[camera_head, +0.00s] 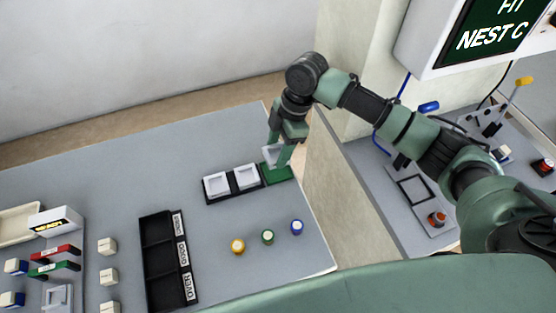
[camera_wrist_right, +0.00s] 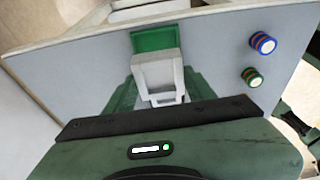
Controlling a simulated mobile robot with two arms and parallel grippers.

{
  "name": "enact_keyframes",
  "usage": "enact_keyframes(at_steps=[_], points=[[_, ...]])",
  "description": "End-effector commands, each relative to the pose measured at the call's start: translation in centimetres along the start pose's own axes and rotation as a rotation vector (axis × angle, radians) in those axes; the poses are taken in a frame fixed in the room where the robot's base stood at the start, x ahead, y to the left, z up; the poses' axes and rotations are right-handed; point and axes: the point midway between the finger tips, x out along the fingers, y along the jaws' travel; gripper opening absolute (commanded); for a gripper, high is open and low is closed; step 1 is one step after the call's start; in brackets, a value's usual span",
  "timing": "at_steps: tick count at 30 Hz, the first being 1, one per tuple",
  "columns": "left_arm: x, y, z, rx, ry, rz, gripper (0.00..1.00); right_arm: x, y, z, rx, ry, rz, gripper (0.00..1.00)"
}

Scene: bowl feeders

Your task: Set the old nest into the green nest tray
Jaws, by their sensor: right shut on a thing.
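My right gripper (camera_head: 277,156) is shut on the old nest (camera_head: 269,155), a pale grey square frame. In the head view it is at the green nest tray (camera_head: 280,175), at the right end of a black tray row. In the right wrist view the nest (camera_wrist_right: 142,76) is between my fingers, with the green tray (camera_wrist_right: 150,40) partly showing just beyond it. The nest looks slightly above the tray; I cannot tell whether they touch. My left gripper is not in view.
Two white nests sit in the black tray (camera_head: 235,194) beside the green one. Yellow, green and blue capped pieces (camera_head: 268,237) stand nearer. A black three-compartment bin (camera_head: 146,245) lies left. A wall and a second bench (camera_head: 412,226) are to the right.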

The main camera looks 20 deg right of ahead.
Motion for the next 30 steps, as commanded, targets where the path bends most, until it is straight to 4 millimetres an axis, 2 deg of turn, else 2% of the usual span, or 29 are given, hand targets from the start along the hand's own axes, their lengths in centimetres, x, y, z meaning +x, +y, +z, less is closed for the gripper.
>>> enact_keyframes(at_steps=[8, 15, 26, 27, 29, 30], points=[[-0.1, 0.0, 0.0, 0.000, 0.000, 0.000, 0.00, 2.2, 0.0, 0.6, 0.001, 0.000, -0.001, 0.07], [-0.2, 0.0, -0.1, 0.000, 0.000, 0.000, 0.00, 5.4, 0.0, 1.4, 0.001, 0.001, -0.001, 0.07], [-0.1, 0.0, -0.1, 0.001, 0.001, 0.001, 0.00, 5.8, 0.0, 1.6, 0.001, 0.000, 0.001, 0.07], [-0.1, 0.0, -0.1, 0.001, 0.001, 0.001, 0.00, 5.9, 0.0, 1.6, 0.001, 0.000, 0.001, 0.60], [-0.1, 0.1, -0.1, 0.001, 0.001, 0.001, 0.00, 5.9, 0.0, 1.6, 0.001, 0.000, 0.001, 0.76], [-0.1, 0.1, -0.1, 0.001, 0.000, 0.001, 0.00, 5.9, 0.0, 1.6, 0.001, 0.000, 0.001, 0.76]])
